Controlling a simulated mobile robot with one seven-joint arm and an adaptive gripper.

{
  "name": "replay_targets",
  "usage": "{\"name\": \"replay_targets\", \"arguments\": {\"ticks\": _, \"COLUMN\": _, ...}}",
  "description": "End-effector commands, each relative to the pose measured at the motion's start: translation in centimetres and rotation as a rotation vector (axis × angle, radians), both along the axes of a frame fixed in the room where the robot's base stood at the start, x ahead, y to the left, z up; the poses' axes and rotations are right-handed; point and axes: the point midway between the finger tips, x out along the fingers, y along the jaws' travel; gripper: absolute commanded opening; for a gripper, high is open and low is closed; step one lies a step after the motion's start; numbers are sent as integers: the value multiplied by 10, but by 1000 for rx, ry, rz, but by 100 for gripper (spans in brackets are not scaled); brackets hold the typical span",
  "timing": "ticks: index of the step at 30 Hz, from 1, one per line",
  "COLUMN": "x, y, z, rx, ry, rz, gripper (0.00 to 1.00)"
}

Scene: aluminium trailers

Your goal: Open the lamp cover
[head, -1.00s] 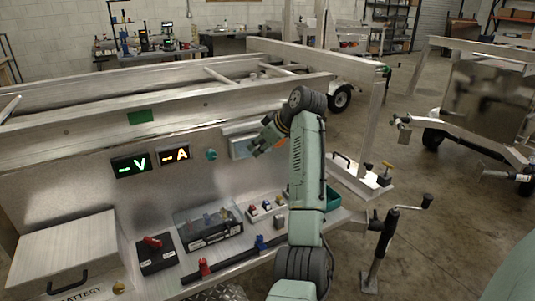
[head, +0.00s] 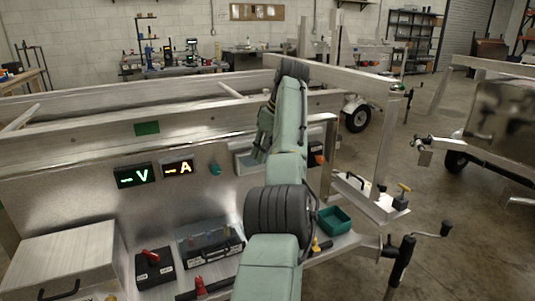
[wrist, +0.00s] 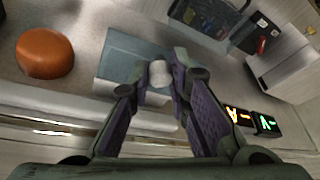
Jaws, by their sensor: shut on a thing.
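The lamp cover, a blue-grey plate with a pale strip along one edge, shows in the wrist view (wrist: 122,58). In the head view a corner of it (head: 243,162) shows beside my arm, on the upright metal panel. A round whitish knob (wrist: 159,74) stands out from the cover. My gripper (wrist: 160,82) is shut on this knob, one finger on each side of it. In the head view my own arm hides the fingertips and most of the cover.
An orange dome (wrist: 45,53) sits beside the cover. Below are a black box with a red switch (head: 154,266), a fuse box (head: 211,249) and a green bin (head: 334,220).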

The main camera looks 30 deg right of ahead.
Motion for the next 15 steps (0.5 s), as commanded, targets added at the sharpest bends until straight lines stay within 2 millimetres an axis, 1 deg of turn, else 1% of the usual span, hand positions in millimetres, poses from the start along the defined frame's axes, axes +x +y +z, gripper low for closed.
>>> {"name": "replay_targets", "arguments": {"ticks": 6, "x": -1, "y": 6, "z": -1, "rx": 7, "ry": 30, "rz": 0, "gripper": 0}}
{"name": "replay_targets", "arguments": {"ticks": 15, "x": -1, "y": 7, "z": -1, "rx": 8, "ry": 36, "rz": 0, "gripper": 0}}
